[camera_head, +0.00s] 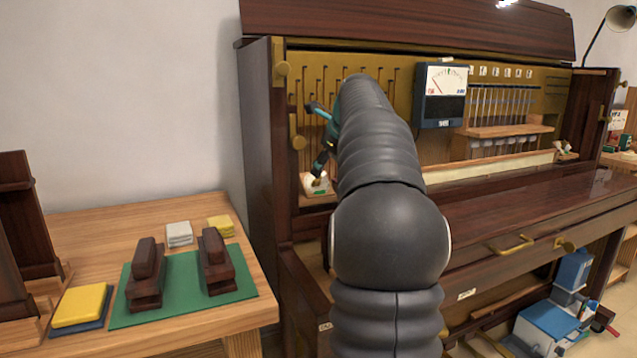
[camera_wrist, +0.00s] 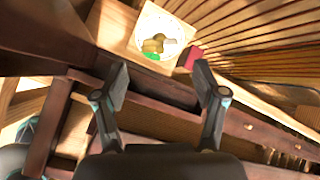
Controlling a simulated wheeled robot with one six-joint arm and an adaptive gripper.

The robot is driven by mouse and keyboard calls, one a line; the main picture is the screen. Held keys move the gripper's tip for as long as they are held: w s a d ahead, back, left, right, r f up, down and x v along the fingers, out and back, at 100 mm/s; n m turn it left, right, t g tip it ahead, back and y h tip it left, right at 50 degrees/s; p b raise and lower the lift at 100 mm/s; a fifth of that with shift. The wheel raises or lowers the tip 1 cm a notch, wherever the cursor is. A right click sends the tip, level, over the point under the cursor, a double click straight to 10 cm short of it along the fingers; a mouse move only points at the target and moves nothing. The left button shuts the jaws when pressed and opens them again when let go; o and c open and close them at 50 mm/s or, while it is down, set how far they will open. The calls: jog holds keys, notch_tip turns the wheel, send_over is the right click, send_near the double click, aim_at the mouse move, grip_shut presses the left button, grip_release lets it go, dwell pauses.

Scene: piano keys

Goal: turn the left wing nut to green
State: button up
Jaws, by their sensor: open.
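The left wing nut (camera_wrist: 153,45) is brass-coloured and sits on a white plate with a green mark beside its lower edge. In the head view the left wing nut (camera_head: 317,181) shows small at the piano's lower left inside, partly hidden by my gripper. My gripper (camera_wrist: 162,82) is open and empty, its two fingers spread below the nut in the wrist view and apart from it. In the head view my gripper (camera_head: 316,140) is largely hidden behind my arm.
A red block (camera_wrist: 190,58) sits right of the plate, near the piano strings. A dark wooden rail (camera_wrist: 160,88) runs by the fingers. A meter (camera_head: 443,95) hangs on the open piano. A side table (camera_head: 90,235) holds dark blocks on a green mat.

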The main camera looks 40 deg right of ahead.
aim_at(319, 181)
jog(key=shift+p+x, duration=0.35)
jog(key=shift+x, duration=3.6)
jog(key=shift+s+a+r+p, duration=0.15)
jog(key=shift+s+r+p, duration=0.25)
jog(key=shift+r+p, duration=0.05)
jog(key=c, duration=0.9)
